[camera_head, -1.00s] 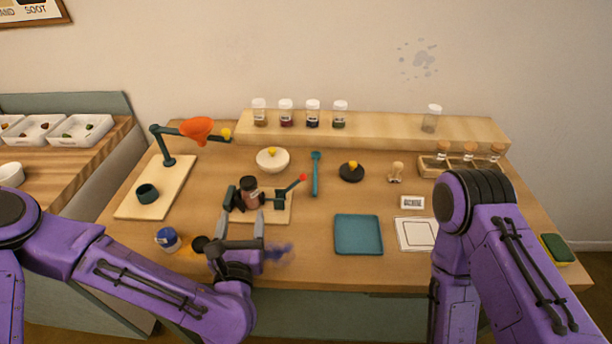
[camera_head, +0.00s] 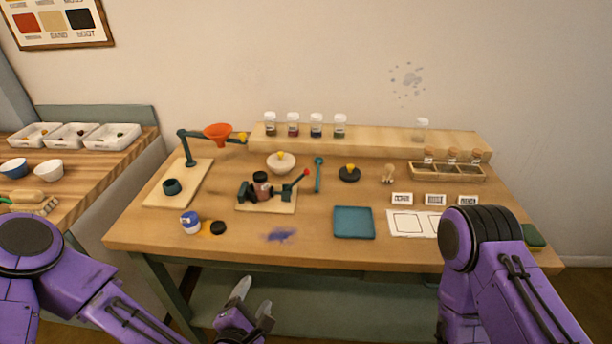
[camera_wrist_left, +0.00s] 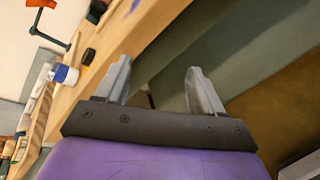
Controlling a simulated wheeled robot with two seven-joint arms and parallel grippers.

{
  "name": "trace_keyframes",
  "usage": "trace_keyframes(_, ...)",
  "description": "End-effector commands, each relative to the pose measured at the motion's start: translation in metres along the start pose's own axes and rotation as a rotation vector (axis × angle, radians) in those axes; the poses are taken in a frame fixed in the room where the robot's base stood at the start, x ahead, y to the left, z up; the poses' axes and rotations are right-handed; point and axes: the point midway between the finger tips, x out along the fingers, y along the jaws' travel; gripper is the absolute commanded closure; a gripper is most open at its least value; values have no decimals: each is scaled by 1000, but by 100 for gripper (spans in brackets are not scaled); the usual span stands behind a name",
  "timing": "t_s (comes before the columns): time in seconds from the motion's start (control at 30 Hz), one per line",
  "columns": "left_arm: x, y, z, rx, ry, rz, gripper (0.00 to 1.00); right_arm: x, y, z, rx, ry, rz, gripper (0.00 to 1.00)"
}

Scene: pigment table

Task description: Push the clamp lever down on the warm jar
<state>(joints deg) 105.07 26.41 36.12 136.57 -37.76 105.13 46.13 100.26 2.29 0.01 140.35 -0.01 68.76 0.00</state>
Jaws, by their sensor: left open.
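The warm jar (camera_head: 261,188), a small dark-lidded jar, sits in a dark clamp (camera_head: 244,192) on a wooden board (camera_head: 266,207). The clamp lever (camera_head: 298,180), with a red tip, slants up to the right of the jar. My left gripper (camera_head: 252,300) is open and empty, low in front of the table's front edge and apart from the clamp. Its two spread fingers also show in the left wrist view (camera_wrist_left: 157,72), with nothing between them. My right arm shows at the right, but its gripper is out of view.
A white-and-blue jar (camera_head: 190,223) and a black lid (camera_head: 218,228) stand left of a purple smear (camera_head: 279,236) near the front edge. A teal tray (camera_head: 354,223) lies to the right. An orange funnel (camera_head: 217,133) on a stand is behind left.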

Motion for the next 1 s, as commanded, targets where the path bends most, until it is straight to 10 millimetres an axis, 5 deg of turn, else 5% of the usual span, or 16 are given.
trace_keyframes(0.27,-30,-73,-69,555,89,-321,32,0,0,0,0,0,0,100)
trace_keyframes(0.47,-93,-120,-171,1076,141,-725,32,0,0,0,0,0,0,100)
trace_keyframes(0.6,-141,-122,-236,1331,173,-970,32,0,0,0,0,0,0,100)
trace_keyframes(0.7,-162,-114,-265,1433,198,-1074,32,0,0,0,0,0,0,100)
trace_keyframes(1.0,-175,-106,-282,1492,225,-1131,32,0,0,0,0,0,0,100)
